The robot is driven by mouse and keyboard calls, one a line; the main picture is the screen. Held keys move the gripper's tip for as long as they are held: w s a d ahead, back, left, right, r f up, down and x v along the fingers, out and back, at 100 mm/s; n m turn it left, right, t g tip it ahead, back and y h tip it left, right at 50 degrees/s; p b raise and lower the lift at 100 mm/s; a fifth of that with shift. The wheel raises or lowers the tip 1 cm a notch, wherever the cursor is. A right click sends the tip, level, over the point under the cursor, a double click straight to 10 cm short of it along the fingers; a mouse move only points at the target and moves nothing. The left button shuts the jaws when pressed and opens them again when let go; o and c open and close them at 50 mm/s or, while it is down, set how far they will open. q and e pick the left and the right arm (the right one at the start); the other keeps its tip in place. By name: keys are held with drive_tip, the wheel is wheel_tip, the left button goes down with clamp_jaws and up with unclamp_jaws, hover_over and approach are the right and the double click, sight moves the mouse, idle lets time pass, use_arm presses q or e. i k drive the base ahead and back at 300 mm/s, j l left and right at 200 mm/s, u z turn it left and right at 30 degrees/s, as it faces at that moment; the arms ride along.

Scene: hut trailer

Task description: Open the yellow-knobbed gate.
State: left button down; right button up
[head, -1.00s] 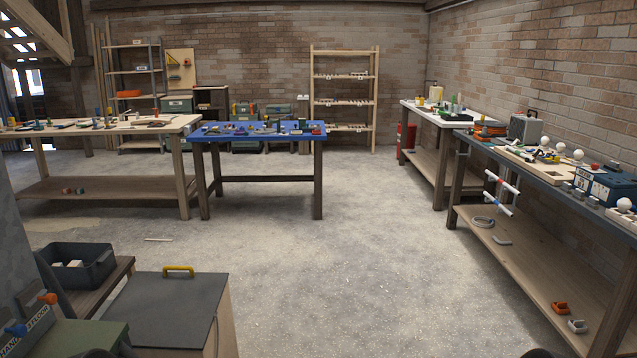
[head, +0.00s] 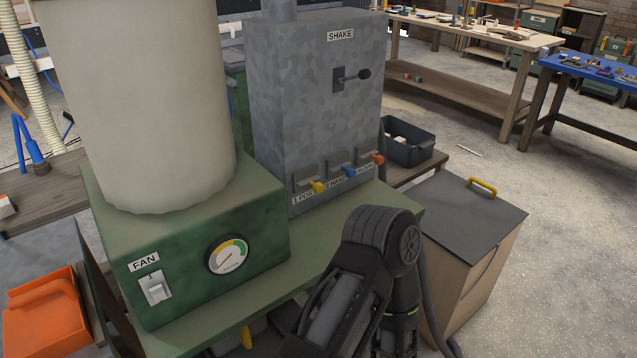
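The yellow-knobbed gate (head: 318,187) sits at the left end of a row of three small gates, low on the front of a grey metal cabinet (head: 300,90). Its knob sticks out toward the viewer, above a label I can only partly read. A blue-knobbed gate (head: 349,171) is in the middle and an orange-knobbed gate (head: 376,159) is at the right. One of my dark arms rises from the bottom centre, in front of the green bench (head: 250,290) and below the gates. No fingertips of either gripper show.
A green fan box (head: 190,265) with switch and dial carries a large pale cylinder (head: 150,110). A SHAKE lever (head: 352,76) is on the cabinet. A lidded box (head: 470,225) and black bin (head: 407,138) stand right. An orange container (head: 45,315) is lower left. Open floor lies right.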

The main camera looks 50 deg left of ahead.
sight(317, 188)
drive_tip(key=u, duration=1.7)
